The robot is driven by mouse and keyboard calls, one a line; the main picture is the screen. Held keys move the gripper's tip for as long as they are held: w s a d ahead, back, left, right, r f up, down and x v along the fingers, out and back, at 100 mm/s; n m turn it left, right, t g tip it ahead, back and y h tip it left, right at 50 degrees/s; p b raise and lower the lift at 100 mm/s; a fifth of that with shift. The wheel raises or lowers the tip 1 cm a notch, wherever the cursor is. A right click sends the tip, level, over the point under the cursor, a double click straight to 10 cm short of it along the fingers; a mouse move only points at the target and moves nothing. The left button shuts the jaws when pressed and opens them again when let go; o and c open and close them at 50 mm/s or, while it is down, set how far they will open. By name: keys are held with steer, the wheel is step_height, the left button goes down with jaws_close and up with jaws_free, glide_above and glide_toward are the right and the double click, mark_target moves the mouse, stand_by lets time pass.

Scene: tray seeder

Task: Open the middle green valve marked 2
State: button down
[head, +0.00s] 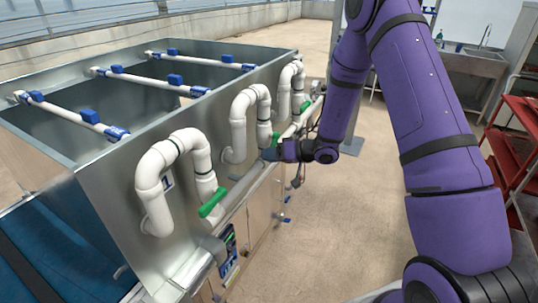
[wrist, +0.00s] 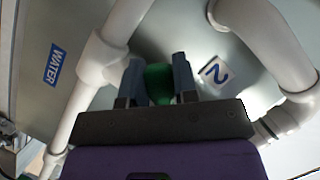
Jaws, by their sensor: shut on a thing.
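The middle green valve (wrist: 158,84) shows between the two fingers of my gripper (wrist: 160,70) in the wrist view, with a tag marked 2 (wrist: 214,72) just to its right. My gripper is shut on the green handle, and its body hides the handle's lower part. In the head view my gripper (head: 273,154) is at the foot of the middle white pipe, with a bit of the green handle (head: 276,139) showing above it. The handle's exact angle is hard to tell.
A metal tank (head: 110,185) carries white looped pipes. Other green valves sit nearer at the left (head: 212,203) and farther at the right (head: 305,106). A WATER label (wrist: 54,64) is beside a white pipe. A red cart (head: 520,112) stands at the right; the floor between is clear.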

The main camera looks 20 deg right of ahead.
steer(key=shift+w+d+f+n, duration=0.1)
steer(key=shift+d+f+n, duration=0.1)
steer(key=shift+n, duration=0.1)
stand_by(0.4)
steer(key=c, duration=0.9)
jaws_free()
steer(key=shift+a+t, duration=0.1)
steer(key=shift+t, duration=0.2)
